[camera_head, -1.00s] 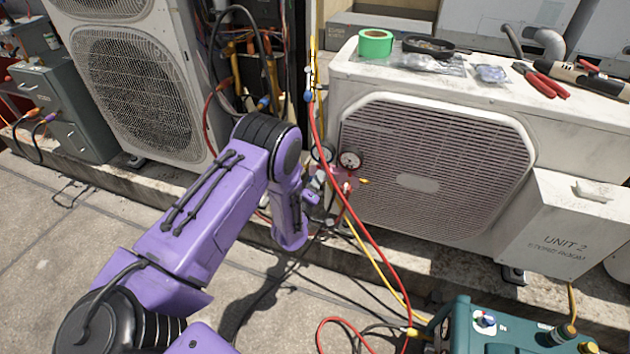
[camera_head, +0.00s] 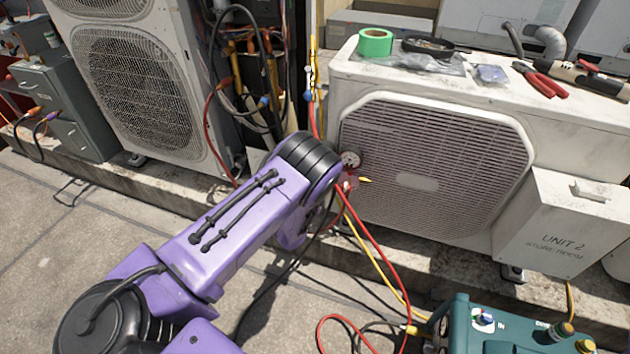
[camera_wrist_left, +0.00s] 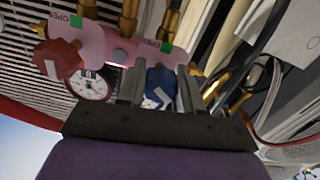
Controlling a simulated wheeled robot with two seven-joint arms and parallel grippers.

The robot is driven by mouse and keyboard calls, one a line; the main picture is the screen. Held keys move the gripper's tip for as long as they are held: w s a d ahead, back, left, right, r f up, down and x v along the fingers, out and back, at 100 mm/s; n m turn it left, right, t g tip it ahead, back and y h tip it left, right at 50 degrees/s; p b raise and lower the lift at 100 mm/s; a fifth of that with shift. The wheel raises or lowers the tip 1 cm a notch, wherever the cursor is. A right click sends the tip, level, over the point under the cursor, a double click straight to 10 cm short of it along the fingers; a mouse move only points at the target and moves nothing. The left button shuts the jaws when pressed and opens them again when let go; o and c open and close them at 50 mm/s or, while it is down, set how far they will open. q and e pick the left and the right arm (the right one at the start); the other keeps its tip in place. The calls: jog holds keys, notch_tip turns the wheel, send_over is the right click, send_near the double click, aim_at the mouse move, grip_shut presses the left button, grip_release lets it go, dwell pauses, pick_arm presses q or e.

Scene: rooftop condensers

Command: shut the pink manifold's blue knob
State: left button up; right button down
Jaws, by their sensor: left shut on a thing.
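The pink manifold (camera_wrist_left: 110,40) crosses the top of the left wrist view, with green "OPEN" labels and brass fittings. Its blue knob (camera_wrist_left: 161,88), with a white mark, sits between the two fingers of my left gripper (camera_wrist_left: 160,78), which is shut on it. A red knob (camera_wrist_left: 57,58) is on the manifold to the left, outside the fingers. A round white gauge (camera_wrist_left: 90,86) is beside the left finger. In the head view my purple left arm hides the gripper, the blue knob and most of the manifold; a gauge (camera_head: 350,159) shows past it. My right gripper is not in view.
A white condenser (camera_head: 430,175) stands right behind the manifold, with tape, pliers and bags on top. Red (camera_head: 372,245) and yellow hoses run down to a teal machine (camera_head: 500,330) at lower right. Dark cables hang left of the manifold.

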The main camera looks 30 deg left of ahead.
pick_arm(q)
jog(key=m, duration=0.5)
jog(key=shift+s+d+f+m+b, duration=0.1)
jog(key=shift+s+f+m+b, duration=0.05)
jog(key=shift+f+m+b, duration=0.2)
jog(key=shift+m+b, duration=0.4)
jog(key=shift+m, duration=1.85)
jog(key=shift+r, duration=0.1)
jog(key=shift+a, duration=0.2)
jog(key=o, duration=1)
jog(key=shift+r, duration=0.1)
jog(key=p+v, duration=0.2)
jog(key=v, duration=0.8)
jog(key=shift+s+d, duration=0.1)
jog(key=shift+s, duration=0.15)
